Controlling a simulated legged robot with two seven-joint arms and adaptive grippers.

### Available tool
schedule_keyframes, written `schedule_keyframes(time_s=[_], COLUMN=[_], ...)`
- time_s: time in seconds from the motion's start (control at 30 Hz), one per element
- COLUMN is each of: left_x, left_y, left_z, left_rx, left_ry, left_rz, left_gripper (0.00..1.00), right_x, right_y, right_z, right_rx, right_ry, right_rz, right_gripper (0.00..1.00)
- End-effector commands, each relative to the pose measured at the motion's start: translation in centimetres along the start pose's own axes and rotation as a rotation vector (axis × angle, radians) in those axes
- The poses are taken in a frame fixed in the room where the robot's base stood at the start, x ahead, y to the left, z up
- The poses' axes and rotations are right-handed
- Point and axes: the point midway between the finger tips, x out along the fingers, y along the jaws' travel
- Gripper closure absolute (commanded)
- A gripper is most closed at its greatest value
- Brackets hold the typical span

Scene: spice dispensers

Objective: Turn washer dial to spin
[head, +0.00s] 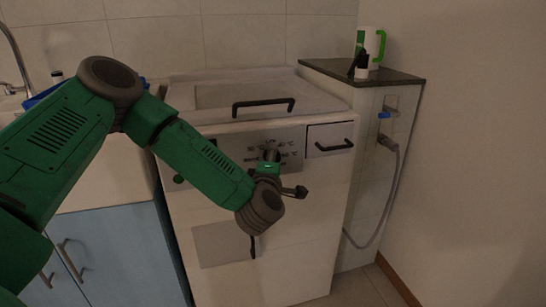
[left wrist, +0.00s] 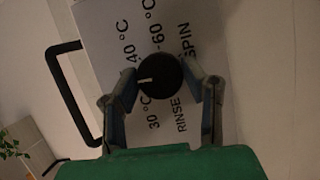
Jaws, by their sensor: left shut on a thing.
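The white washer (head: 285,228) stands against the back wall with its control panel facing me. The round black dial (left wrist: 161,74) sits on that panel, among the printed labels 30 °C, 40 °C, 60 °C, RINSE and SPIN. Its short white mark (left wrist: 145,80) points left in the left wrist view, between 30 °C and 40 °C. The SPIN label (left wrist: 186,43) is to the upper right of the dial there. My left gripper (left wrist: 161,80) is shut on the dial, one finger on each side. In the head view my left gripper (head: 271,157) partly hides the dial and labels. My right gripper is not in view.
The washer lid has a black handle (head: 263,106). A drawer with a black handle (head: 334,147) is right of the panel. A dark-topped ledge (head: 400,77) holds a green-handled mug (head: 372,45). A hose (head: 391,195) hangs at right. Blue cabinets (head: 120,252) stand left.

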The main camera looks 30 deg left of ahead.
Motion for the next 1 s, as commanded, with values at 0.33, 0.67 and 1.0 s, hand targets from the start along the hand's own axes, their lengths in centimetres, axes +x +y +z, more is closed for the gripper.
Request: schedule_keyframes(time_s=[0.33,0.67,1.0], left_x=[0.0,0.0,0.1], left_y=[0.7,0.7,0.8], left_z=[-0.2,-0.1,0.0], left_rx=[0.257,0.547,0.845], left_ry=[0.003,0.003,0.003], left_rz=[-0.111,-0.230,-0.352], left_gripper=[0.91,0.91,0.91], right_x=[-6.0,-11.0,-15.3], right_y=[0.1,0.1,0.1], right_z=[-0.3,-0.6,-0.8], right_rx=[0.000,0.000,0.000], right_ry=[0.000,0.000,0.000], right_rz=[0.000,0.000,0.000], right_gripper=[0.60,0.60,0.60])
